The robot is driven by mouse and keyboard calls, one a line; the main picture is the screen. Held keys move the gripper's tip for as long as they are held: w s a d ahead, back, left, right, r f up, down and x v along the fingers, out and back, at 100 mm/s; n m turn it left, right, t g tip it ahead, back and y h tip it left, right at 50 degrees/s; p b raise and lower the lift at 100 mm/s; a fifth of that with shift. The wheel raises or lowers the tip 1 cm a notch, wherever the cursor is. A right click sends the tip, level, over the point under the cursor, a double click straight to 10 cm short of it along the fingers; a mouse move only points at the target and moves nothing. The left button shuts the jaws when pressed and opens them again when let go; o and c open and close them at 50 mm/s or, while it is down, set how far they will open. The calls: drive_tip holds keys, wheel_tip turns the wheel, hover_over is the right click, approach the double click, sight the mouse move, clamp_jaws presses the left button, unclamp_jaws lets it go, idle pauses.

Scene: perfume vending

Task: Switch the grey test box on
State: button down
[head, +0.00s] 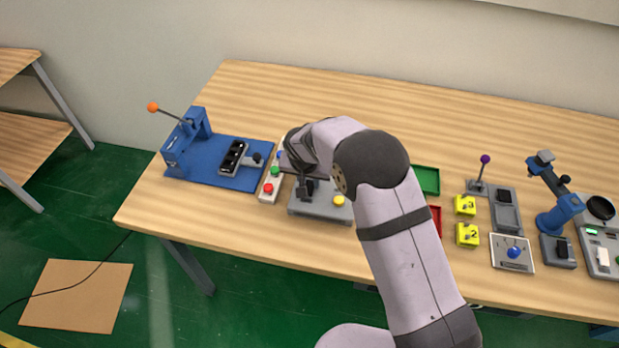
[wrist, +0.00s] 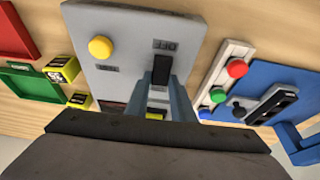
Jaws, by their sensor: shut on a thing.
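The grey test box (head: 318,211) lies on the table under my gripper, and its grey top (wrist: 120,30) fills the middle of the wrist view. It has a round yellow button (wrist: 100,47) and a black switch lever (wrist: 162,68) with a small label above it. My gripper (wrist: 163,86) points down at the box, its two fingers on either side of the black lever and shut on it. In the head view my arm covers part of the box. The lever's exact on or off position cannot be told.
A button strip (head: 270,184) with red, green and blue buttons stands close left of the box, and a blue press fixture (head: 215,180) beyond it. Green (head: 427,180) and red (head: 435,220) trays and yellow blocks (head: 466,234) lie to the right. The table's back is clear.

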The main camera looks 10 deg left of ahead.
drive_tip(key=shift+w+g+p, duration=0.15)
drive_tip(key=shift+g+p, duration=0.25)
drive_tip(key=shift+p, duration=0.15)
drive_tip(key=c, duration=1.5)
unclamp_jaws()
drive_tip(key=shift+r, duration=0.15)
drive_tip(key=shift+b+v, duration=1.55)
drive_tip(key=shift+v, duration=2)
